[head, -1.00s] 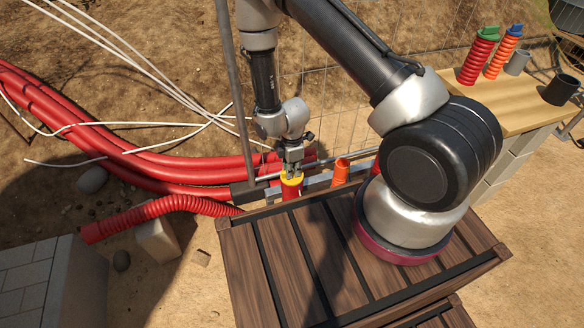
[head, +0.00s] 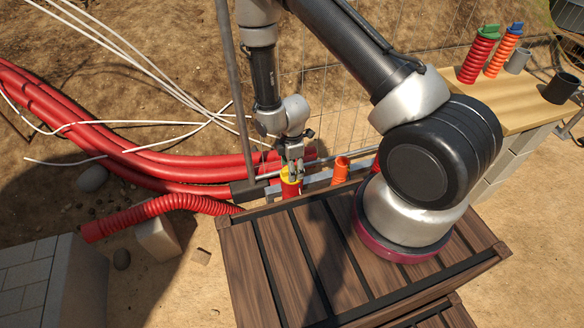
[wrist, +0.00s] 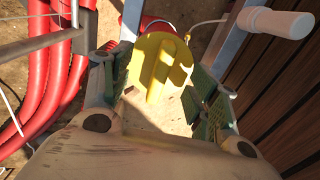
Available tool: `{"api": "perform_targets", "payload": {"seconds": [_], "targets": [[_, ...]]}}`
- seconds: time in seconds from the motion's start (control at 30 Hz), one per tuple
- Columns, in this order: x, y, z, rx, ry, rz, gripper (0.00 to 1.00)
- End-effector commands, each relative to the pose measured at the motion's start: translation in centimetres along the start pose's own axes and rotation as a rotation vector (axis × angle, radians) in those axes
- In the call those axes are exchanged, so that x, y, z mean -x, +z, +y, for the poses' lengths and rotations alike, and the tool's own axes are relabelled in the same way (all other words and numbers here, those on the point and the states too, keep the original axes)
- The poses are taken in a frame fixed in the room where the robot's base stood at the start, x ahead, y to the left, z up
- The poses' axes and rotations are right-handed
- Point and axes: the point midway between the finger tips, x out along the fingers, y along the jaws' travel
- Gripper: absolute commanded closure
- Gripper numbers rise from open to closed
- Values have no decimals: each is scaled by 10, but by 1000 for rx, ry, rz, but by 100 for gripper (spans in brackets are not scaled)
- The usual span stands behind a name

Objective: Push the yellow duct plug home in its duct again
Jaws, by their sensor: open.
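The yellow duct plug (head: 290,184) sits at the upper end of a short red duct (head: 291,193) beside the wooden deck. In the wrist view the yellow plug (wrist: 150,52) shows a round face with a raised grip rib, and part of the red duct (wrist: 155,24) shows behind it. My gripper (head: 292,172) is over the plug, pointing down. In the wrist view my gripper (wrist: 162,88) is open, with one green-padded finger on each side of the plug's rib. I cannot tell whether either finger touches it. How deep the plug sits is unclear.
An orange duct (head: 340,170) stands close to the right. A grey rail (head: 262,192) and post (head: 232,90) are near my arm. The wooden deck (head: 275,260) lies in front.

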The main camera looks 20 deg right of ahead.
Motion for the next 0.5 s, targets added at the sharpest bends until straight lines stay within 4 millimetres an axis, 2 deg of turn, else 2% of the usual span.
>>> {"api": "perform_targets", "payload": {"seconds": [0.5], "targets": [[60, 0, 0, 0, 1, 1, 40]]}}
